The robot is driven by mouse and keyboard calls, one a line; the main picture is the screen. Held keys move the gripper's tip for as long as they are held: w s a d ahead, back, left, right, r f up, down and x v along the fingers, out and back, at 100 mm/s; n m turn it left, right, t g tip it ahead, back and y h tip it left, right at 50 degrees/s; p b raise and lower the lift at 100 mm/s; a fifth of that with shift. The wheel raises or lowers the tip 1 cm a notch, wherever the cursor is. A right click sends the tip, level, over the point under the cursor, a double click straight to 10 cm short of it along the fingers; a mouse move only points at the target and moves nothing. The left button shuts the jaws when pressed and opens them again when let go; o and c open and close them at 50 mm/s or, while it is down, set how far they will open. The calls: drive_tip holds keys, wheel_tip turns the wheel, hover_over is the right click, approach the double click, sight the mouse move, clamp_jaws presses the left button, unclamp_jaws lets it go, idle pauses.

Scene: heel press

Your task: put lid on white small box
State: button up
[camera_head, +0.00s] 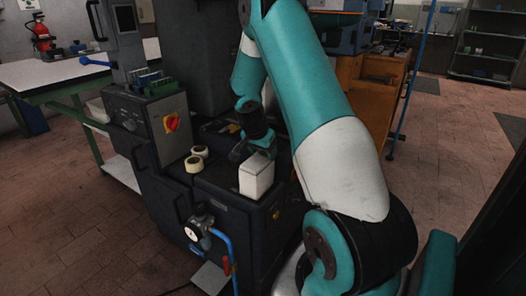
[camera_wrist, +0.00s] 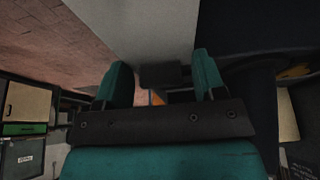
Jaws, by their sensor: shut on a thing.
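The white small box (camera_head: 256,180) stands upright on the dark machine top in the head view, near its front edge. My gripper (camera_head: 264,150) is right above the box, pointing down at its top. In the wrist view my teal fingers (camera_wrist: 162,78) stand apart, with a small dark block (camera_wrist: 160,72) between them that looks like a lid's handle. A pale surface (camera_wrist: 145,30) lies beyond the fingers; I cannot tell whether it is lid or box. The lid's outline is hidden by my gripper, so I cannot tell whether it touches the box.
Two pale rolls (camera_head: 196,160) lie left of the box on the machine top. A control box with a red and yellow switch (camera_head: 171,122) rises at the left. A gauge with a blue hose (camera_head: 194,231) sits low on the machine's front.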

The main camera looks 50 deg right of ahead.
drive_tip(key=shift+f, duration=0.35)
idle(1.0)
drive_tip(key=o, duration=0.8)
drive_tip(key=shift+o, duration=0.7)
drive_tip(key=shift+r+p, duration=2.7)
drive_tip(key=shift+r, duration=0.9)
